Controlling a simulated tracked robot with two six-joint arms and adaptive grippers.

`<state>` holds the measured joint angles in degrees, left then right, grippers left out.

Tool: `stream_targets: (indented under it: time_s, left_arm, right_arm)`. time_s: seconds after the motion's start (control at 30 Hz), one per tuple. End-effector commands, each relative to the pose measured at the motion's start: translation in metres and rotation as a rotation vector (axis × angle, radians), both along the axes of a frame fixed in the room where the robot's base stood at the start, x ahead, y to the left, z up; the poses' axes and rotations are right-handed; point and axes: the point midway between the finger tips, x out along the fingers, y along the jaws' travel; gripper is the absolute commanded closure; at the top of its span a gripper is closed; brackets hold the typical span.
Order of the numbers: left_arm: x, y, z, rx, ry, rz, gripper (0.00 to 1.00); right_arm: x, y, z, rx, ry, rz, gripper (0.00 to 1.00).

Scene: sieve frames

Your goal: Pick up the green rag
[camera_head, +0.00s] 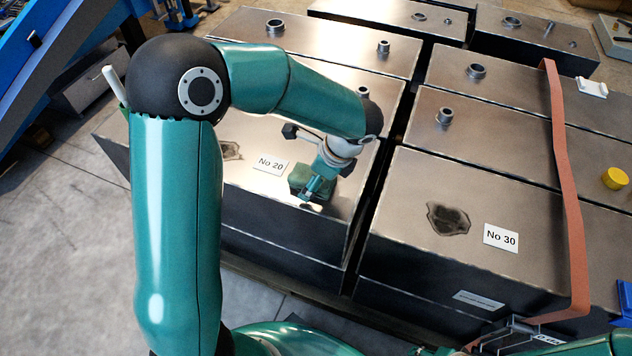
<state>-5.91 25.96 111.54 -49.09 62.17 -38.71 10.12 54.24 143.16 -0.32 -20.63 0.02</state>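My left arm comes in from the left and bends over the tank lid marked No 20. My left gripper (314,190) hangs low over that lid, to the right of the label. A small dark green patch (299,176) shows right beside and partly behind the gripper. It may be the green rag, but I cannot tell it from gripper parts or a reflection. The fingers are small and partly hidden, so their opening and any contact are unclear. My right gripper (506,334) seems to show as grey metal parts at the bottom right edge, partly cut off.
Metal tanks with pipe stubs stand in rows with narrow dark gaps. A dark stain marks the lid by the No 30 label (501,236). An orange strap (566,170) crosses the right tanks. A yellow cap (614,178) and white block (592,88) lie right of it.

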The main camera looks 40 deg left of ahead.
Motion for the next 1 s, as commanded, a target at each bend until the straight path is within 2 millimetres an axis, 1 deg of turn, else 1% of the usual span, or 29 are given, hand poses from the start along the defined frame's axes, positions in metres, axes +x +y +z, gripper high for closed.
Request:
stream_targets:
  time_s: [0.17, 0.2, 0.27, 0.5, 0.57, 0.6, 0.83, 1.0]
  left_arm:
    - [0.0001, 0.0004, -0.0003, 0.0, -0.001, 0.0, 0.07]
    - [0.0001, 0.0004, -0.0003, 0.0, -0.001, 0.0, 0.09]
    - [0.0001, 0.0003, -0.0002, 0.0, -0.001, 0.0, 0.19]
    - [0.0003, 0.0002, -0.0001, 0.0, -0.001, 0.0, 0.59]
    - [0.0003, 0.0001, -0.0002, 0.0, -0.001, 0.0, 0.69]
    - [0.0004, 0.0002, 0.0, 0.0, -0.001, 0.0, 0.72]
    - [0.0005, 0.0, 0.0005, 0.0, -0.001, 0.0, 0.72]
    - [0.0009, -0.0001, 0.0076, 0.001, -0.003, -0.001, 0.72]
  right_arm:
    - [0.0, 0.0, 0.0002, 0.0, 0.0, 0.0, 0.6]
    - [0.0, 0.0, 0.0002, 0.0, 0.0, 0.0, 0.6]
    - [0.0, 0.0, 0.0002, 0.0, 0.0, 0.0, 0.6]
    - [0.0, 0.0, 0.0002, 0.0, 0.0, 0.0, 0.6]
    - [0.0, 0.0, 0.0002, 0.0, 0.0, 0.0, 0.6]
    - [0.0, 0.0, 0.0002, 0.0, 0.0, 0.0, 0.6]
    - [0.0, 0.0, 0.0005, 0.0, 0.0, 0.0, 0.6]
    - [0.0, 0.0, 0.0029, 0.0, 0.0, 0.0, 0.6]
